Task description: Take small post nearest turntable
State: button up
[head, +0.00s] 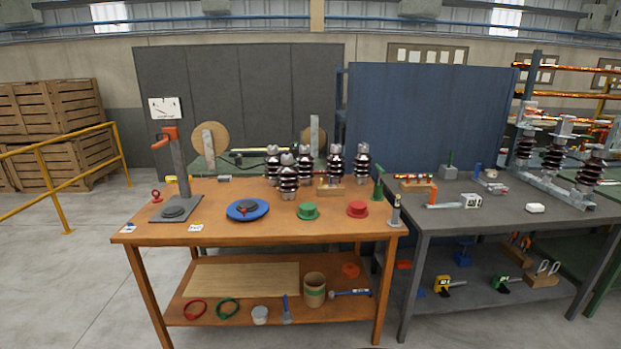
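A blue round turntable (235,213) with a dark disc on it lies on the orange-brown workbench (215,237). Several dark brown ribbed posts with grey metal ends stand upright to its right and behind. The front post (288,179) looks nearest the turntable. Another post (272,163) stands just behind it to the left, and a third (304,163) behind it to the right. Two more posts, one (335,166) and one (362,162), stand farther right. My gripper is not in view.
A green flanged piece (308,211) and a red one (357,209) sit at the bench front. A grey stand with an orange head (171,135) rises at left. A green upright tool (378,183) stands at right. The bench front edge is mostly clear.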

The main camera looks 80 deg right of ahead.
aim_at(287, 184)
jog(key=z, duration=2.95)
jog(key=i, duration=1.15)
jog(key=u, duration=1)
jog(key=i, duration=0.55)
jog(key=u, duration=0.6)
